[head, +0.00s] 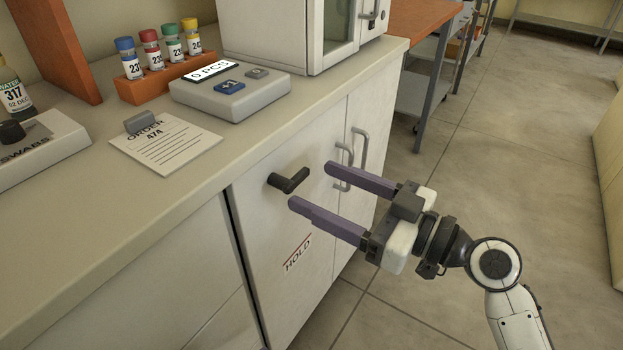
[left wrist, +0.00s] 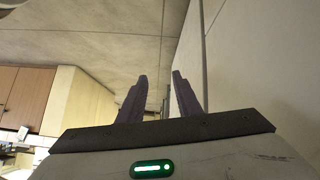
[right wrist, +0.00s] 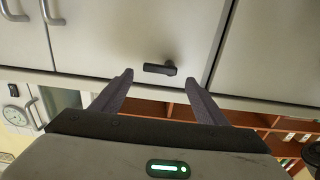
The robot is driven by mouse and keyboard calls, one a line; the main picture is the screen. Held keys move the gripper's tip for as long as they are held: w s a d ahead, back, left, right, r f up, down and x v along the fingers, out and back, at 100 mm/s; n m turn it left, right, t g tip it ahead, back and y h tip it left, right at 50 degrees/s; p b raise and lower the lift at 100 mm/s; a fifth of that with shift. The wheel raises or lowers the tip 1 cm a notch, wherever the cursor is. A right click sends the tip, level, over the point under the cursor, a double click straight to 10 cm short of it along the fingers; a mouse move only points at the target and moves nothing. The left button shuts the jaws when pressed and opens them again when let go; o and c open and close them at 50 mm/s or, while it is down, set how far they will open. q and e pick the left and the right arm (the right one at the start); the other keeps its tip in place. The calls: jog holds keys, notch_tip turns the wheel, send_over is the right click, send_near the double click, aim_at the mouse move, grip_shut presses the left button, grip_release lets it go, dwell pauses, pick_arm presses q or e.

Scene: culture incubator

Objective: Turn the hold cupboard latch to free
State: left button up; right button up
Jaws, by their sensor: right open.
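The hold cupboard door (head: 270,225) is pale, closed, and marked with a HOLD label (head: 298,253). Its dark latch (head: 288,180) is a short lever near the door's upper left, below the counter edge. My right gripper (head: 309,186) is open in front of the door, with its two fingers apart and pointing at the latch. In the right wrist view the latch (right wrist: 159,69) lies between and beyond the fingertips, and nothing shows between the fingers. My left gripper (left wrist: 162,77) shows only in the left wrist view, with a gap between its fingers and nothing held.
The counter (head: 215,150) above holds an order sheet (head: 165,142), a counting device (head: 230,92), an orange vial rack (head: 165,85) and a white incubator (head: 270,35). Bar handles (head: 358,150) stick out right of the latch.

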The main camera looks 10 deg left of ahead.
aim_at(300, 178)
jog(key=shift+x, duration=1.5)
jog(key=c, duration=1.1)
jog(key=shift+o, duration=0.2)
